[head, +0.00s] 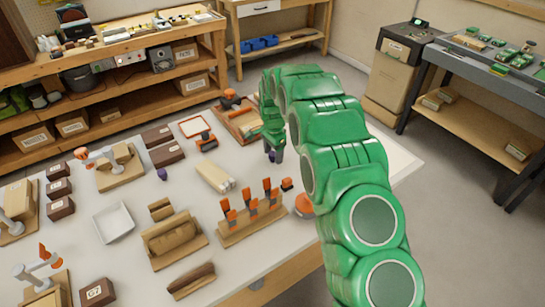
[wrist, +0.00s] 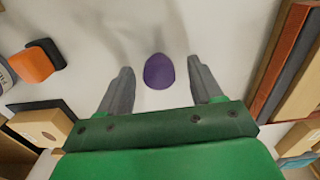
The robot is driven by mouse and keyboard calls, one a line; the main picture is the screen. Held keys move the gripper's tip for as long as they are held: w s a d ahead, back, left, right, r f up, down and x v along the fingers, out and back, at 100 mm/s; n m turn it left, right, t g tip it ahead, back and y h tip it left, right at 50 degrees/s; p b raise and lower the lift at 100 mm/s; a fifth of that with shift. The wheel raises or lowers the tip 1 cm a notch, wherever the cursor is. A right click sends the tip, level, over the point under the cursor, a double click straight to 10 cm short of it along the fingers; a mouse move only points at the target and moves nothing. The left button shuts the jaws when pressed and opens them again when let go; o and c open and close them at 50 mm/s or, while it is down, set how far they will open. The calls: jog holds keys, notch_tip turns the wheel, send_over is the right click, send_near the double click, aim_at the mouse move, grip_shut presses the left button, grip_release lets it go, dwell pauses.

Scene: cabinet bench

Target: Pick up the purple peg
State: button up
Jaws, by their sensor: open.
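The purple peg (wrist: 158,71) shows in the wrist view as a rounded purple top on the pale bench top. It lies between my two grey fingertips in the picture, with a gap on each side. My gripper (wrist: 160,67) is open and empty, pointing down at the bench; how far its tips are above the peg is hard to tell. In the head view my gripper (head: 275,155) hangs over the far right part of the bench, with a bit of purple by its fingers. Another small purple piece (head: 162,174) stands farther left on the bench.
An orange and black object (wrist: 38,62) lies left of my gripper in the wrist view, and brown wooden boards (wrist: 284,65) stand close on the right. In the head view, a rack with orange-handled tools (head: 250,222) and a cream block (head: 214,177) are nearby.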

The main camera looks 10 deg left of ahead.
jog(key=shift+f, duration=0.6)
jog(key=c, duration=1.1)
jog(key=shift+r, duration=0.1)
